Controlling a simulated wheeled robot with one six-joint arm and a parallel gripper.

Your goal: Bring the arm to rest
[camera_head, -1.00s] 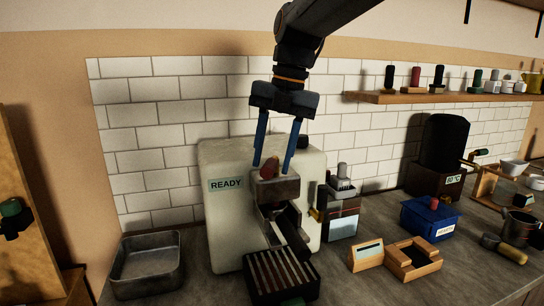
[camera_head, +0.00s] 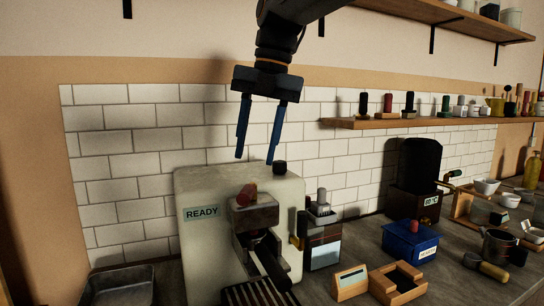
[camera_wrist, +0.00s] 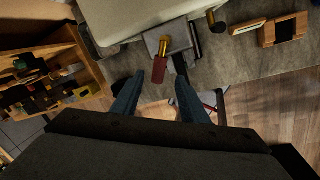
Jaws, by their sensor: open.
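My gripper (camera_head: 257,158) hangs from the arm above the pale espresso machine, with its two blue fingers apart and nothing between them. The fingertips are at about the height of the machine's top, clear of the red knob on its front. In the wrist view my gripper (camera_wrist: 168,92) also shows open and empty, with the brass and red knob (camera_wrist: 166,58) beyond the fingertips. The espresso machine (camera_head: 205,245) carries a READY label, and a dark handle slopes down from its front.
A metal tray (camera_head: 120,290) stands at the lower left. A grinder-like unit (camera_head: 325,245), a blue box (camera_head: 405,245) and a wooden tray (camera_head: 412,270) stand to the right. A wall shelf (camera_head: 400,123) holds several small tools. The air left of my gripper is free.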

